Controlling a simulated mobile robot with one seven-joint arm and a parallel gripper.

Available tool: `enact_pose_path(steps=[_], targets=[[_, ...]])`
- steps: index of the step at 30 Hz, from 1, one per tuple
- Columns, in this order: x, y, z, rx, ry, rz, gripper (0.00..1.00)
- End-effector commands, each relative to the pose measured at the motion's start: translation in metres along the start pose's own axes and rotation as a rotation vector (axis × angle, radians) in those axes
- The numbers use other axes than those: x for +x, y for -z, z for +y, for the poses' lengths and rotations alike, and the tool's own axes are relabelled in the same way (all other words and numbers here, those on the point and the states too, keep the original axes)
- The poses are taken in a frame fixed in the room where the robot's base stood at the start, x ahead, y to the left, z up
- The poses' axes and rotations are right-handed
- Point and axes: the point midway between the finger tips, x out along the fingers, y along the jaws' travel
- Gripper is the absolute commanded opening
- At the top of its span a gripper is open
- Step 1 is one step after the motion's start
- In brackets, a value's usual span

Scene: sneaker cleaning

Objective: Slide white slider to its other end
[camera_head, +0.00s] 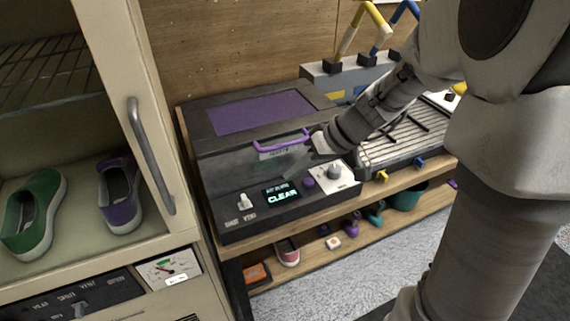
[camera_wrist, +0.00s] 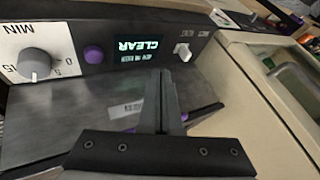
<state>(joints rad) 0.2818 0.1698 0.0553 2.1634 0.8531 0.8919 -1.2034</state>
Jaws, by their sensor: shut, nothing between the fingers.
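The white slider (camera_head: 244,201) sits on the dark front panel of the box-shaped machine (camera_head: 215,186), left of the display reading CLEAR (camera_head: 282,193). Labels that look like SHUT and VENT stand below it, and it appears nearer the VENT side. In the wrist view the slider (camera_wrist: 184,52) shows upside down, right of the display (camera_wrist: 139,50). My gripper (camera_head: 293,165) is over the machine's sloping top, right of and behind the slider, apart from it. In the wrist view its fingers (camera_wrist: 166,74) are together, empty, pointing toward the panel between display and slider.
A purple handle (camera_head: 281,142) is close to my gripper. A purple button (camera_head: 309,183) and a grey dial (camera_head: 334,171) are right of the display. A cabinet with a metal handle (camera_head: 150,155) stands left. A rack (camera_head: 405,140) is at right. Space above the panel is clear.

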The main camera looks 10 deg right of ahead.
Motion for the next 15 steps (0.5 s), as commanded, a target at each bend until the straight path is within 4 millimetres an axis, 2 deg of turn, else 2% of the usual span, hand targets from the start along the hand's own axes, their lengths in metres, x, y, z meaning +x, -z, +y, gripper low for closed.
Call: enact_pose_path(steps=[1, 10, 11, 15], targets=[[0.012, -0.001, 0.000, 0.000, 0.004, -0.004, 0.00], [0.077, -0.002, 0.000, 0.001, 0.004, -0.005, 0.00], [0.083, -0.002, 0.000, 0.001, 0.003, -0.005, 0.00], [0.089, 0.000, -0.021, -0.002, 0.001, -0.002, 0.00]])
